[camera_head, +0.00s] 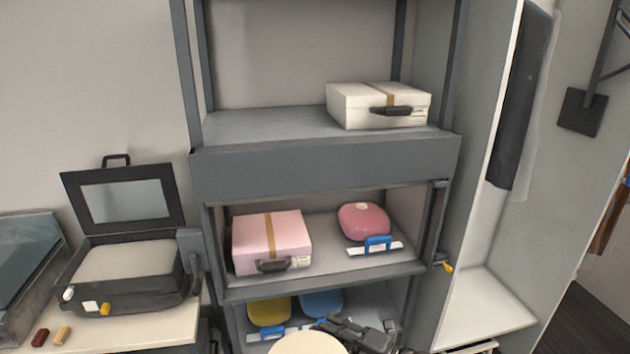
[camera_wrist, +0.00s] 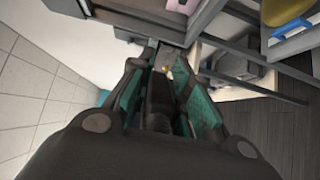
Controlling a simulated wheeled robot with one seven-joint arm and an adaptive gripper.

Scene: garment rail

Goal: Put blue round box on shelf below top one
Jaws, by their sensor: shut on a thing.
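The blue round box (camera_head: 321,302) is on the lower shelf (camera_head: 372,303), to the right of a yellow round box (camera_head: 268,310). My dark gripper (camera_head: 350,330) is in front of that shelf at the bottom of the head view, apparently nearer than the blue box. In the wrist view my gripper (camera_wrist: 166,70) has its fingers drawn together, with a tiny yellowish bit at the tips. What it holds I cannot make out; no blue shows there. The middle shelf (camera_head: 330,230), below the top one, holds a pink case (camera_head: 271,242) at left and a pink round box (camera_head: 363,221) at right.
A white case (camera_head: 380,105) stands on the top shelf (camera_head: 265,126). A blue handle on a white strip (camera_head: 377,246) lies at the middle shelf's front right. A narrow gap separates the pink things. An open dark case (camera_head: 125,260) stands at left; a white cabinet is at right.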

